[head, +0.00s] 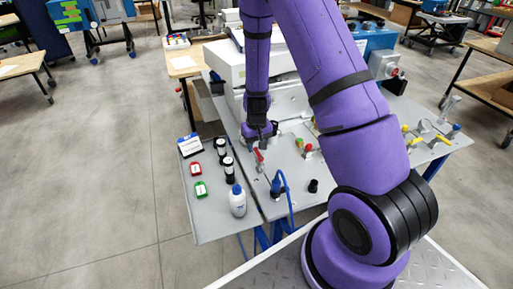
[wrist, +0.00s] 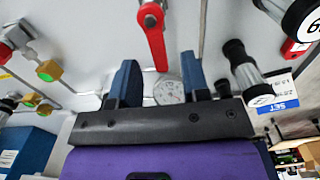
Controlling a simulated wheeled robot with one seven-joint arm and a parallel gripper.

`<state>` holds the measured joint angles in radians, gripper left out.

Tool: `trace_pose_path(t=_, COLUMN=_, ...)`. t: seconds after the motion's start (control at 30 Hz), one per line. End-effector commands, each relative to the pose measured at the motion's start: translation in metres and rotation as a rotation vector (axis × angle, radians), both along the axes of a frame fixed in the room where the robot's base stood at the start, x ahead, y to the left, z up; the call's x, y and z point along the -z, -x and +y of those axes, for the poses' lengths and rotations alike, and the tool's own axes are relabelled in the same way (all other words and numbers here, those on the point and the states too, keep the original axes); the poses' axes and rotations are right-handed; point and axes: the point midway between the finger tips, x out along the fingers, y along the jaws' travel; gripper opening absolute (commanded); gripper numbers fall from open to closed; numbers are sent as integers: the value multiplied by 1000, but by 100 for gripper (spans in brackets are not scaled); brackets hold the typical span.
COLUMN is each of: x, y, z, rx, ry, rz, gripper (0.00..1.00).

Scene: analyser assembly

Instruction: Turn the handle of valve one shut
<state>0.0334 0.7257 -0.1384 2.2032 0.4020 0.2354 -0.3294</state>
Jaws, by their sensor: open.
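A valve with a red lever handle (head: 259,156) stands on the grey panel, just below my gripper (head: 259,131) in the head view. In the wrist view the red handle (wrist: 156,42) hangs from the top edge, and its free end lies in the gap between my two blue fingers (wrist: 157,65). The fingers are open, one on each side, with clear space to the handle. I cannot tell how far above or below the fingertips the handle lies. A round grey disc (wrist: 168,91) shows behind the gap. No valve number is readable.
Two black-and-white cylinders (head: 229,170), a white bottle (head: 238,203) and a blue fitting with a hose (head: 277,186) stand nearby. Red and green knobs (head: 307,149) are to the right. Yellow-handled fittings (head: 441,140) are farther right. A white machine (head: 225,65) stands behind.

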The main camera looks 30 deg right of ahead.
Motion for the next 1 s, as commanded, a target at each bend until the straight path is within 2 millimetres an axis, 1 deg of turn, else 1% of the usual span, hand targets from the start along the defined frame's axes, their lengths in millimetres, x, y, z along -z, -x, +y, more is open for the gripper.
trace_pose_path(t=0.1, x=10, y=0, z=0, rx=0, ry=0, rz=1, gripper=43)
trace_pose_path(t=0.2, x=13, y=0, z=0, rx=1, ry=0, rz=0, gripper=43)
trace_pose_path(t=0.47, x=14, y=0, z=0, rx=0, ry=0, rz=0, gripper=43)
trace_pose_path(t=0.5, x=14, y=0, z=0, rx=0, ry=0, rz=0, gripper=40)
trace_pose_path(t=0.67, x=14, y=0, z=0, rx=0, ry=0, rz=0, gripper=4)
trace_pose_path(t=0.7, x=14, y=0, z=0, rx=0, ry=0, rz=0, gripper=0)
trace_pose_path(t=1.0, x=14, y=0, z=-1, rx=24, ry=0, rz=0, gripper=0)
